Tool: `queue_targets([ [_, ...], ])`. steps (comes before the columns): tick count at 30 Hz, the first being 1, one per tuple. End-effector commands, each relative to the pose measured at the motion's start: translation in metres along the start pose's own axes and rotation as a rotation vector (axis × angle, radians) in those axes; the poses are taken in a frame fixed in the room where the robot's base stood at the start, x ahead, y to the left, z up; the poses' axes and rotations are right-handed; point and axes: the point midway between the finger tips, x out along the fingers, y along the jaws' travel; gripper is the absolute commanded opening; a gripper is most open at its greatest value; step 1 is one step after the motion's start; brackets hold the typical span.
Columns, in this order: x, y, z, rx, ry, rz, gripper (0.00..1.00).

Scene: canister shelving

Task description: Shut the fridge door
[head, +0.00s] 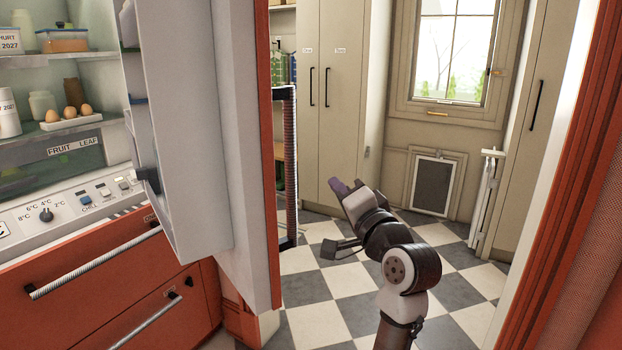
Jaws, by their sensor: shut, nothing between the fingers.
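The fridge door (236,130) stands open, its pale inner side and shelf bins facing the lit fridge interior (60,130). Its red outer face shows only as a thin edge. A ribbed vertical bar (290,170), apparently the door's handle, stands just right of that edge. My gripper (340,190) is shut and empty, to the right of the door on its outer side. It appears apart from the bar and the door, though depth is hard to judge. The fingertips are small and partly turned away.
Red drawers (85,295) with ribbed handles lie below the fridge compartment, under a control panel (75,205). Eggs (69,112) and jars stand on its shelves. A checkered floor (345,290) is open beyond the door. A red frame (590,170) borders the right.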

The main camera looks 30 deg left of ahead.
Motion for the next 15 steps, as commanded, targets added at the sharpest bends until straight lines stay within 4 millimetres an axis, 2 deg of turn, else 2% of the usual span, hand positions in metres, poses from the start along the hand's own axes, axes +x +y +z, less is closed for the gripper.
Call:
queue_targets([
  [1, -0.005, 0.004, -0.012, 0.115, -0.054, 0.026, 0.00],
  [6, -0.029, 0.020, -0.023, 0.402, -0.217, 0.091, 0.00],
  [11, -0.038, 0.024, -0.024, 0.496, -0.279, 0.114, 0.00],
  [15, -0.026, 0.024, -0.019, 0.503, -0.285, 0.115, 0.00],
])
